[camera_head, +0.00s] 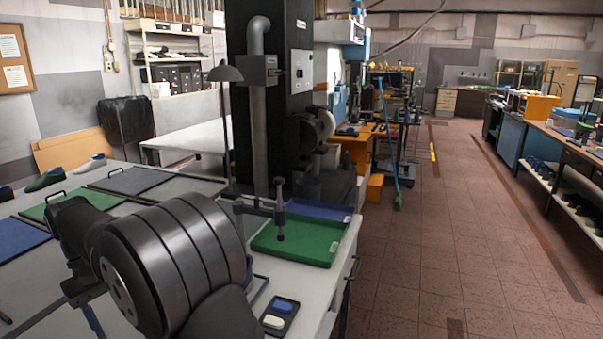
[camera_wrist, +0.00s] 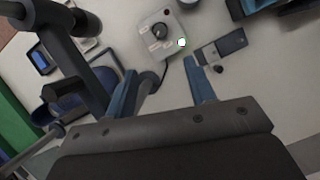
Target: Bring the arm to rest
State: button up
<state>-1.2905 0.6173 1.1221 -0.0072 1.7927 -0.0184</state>
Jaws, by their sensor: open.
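My gripper (camera_wrist: 159,67) shows in the wrist view with its two blue fingers spread apart. No object is held between them; the table top and a dark cable show in the gap. In the head view my dark, rounded arm links fill the lower left, and the fingertips are hidden or cut off there. A light box with a black knob (camera_wrist: 160,31) lies beyond the fingers in the wrist view. The fingers look apart from it, but their height above the table is hard to tell.
A green tray (camera_head: 283,252) and a blue tray (camera_head: 325,210) sit at the table's right edge. A small dark tray (camera_head: 290,303) holds blue and white pieces. Shoe lasts (camera_head: 45,181) stand at the far left near flat mats (camera_head: 130,180). A thin lamp post rises behind my arm.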

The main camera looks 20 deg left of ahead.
jog(key=x, duration=1.7)
jog(key=shift+d+r, duration=0.1)
jog(key=shift+d, duration=0.05)
jog(key=shift+r+n+t, duration=0.15)
jog(key=shift+n+t, duration=0.15)
jog(key=shift+n, duration=0.3)
jog(key=n, duration=0.2)
jog(key=n+t, duration=0.1)
jog(key=n, duration=0.1)
jog(key=shift+s+t, duration=0.15)
jog(key=shift+t, duration=0.15)
jog(key=n+t, duration=0.1)
jog(key=n, duration=0.2)
jog(key=n+t+y, duration=0.1)
jog(key=n, duration=0.2)
jog(key=shift+s, duration=0.15)
jog(key=shift+r+n, duration=0.3)
jog(key=shift+n, duration=0.2)
jog(key=shift+v, duration=0.8)
jog(key=shift+o, duration=0.2)
